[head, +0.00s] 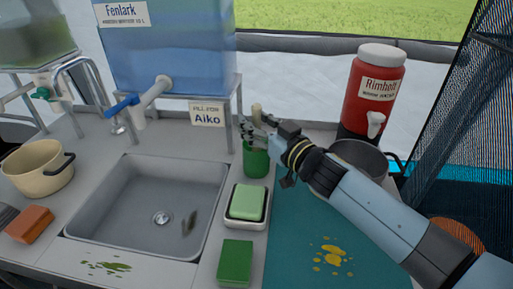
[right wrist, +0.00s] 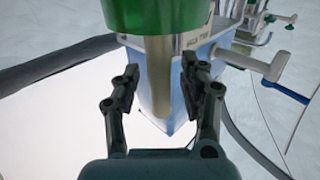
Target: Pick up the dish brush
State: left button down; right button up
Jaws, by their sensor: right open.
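The dish brush (head: 256,110) stands upright in a green cup (head: 256,164) behind the soap dish; its pale handle sticks up and its lower part is hidden. My right gripper (head: 251,130) is at the handle, just above the cup. In the right wrist view, which looks upside down, the handle (right wrist: 160,80) runs down from the green cup (right wrist: 152,14) between the two spread fingers (right wrist: 161,83). The gripper is open, with a gap visible on both sides of the handle. My left gripper is not in view.
A sink (head: 150,200) lies to the left, below a blue water tank (head: 165,50) on a stand. A soap dish (head: 246,221) and a green sponge (head: 235,262) are in front. A grey pot (head: 350,155) and a red jug (head: 375,90) stand at right.

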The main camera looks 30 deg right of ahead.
grip_shut()
dwell(0.5)
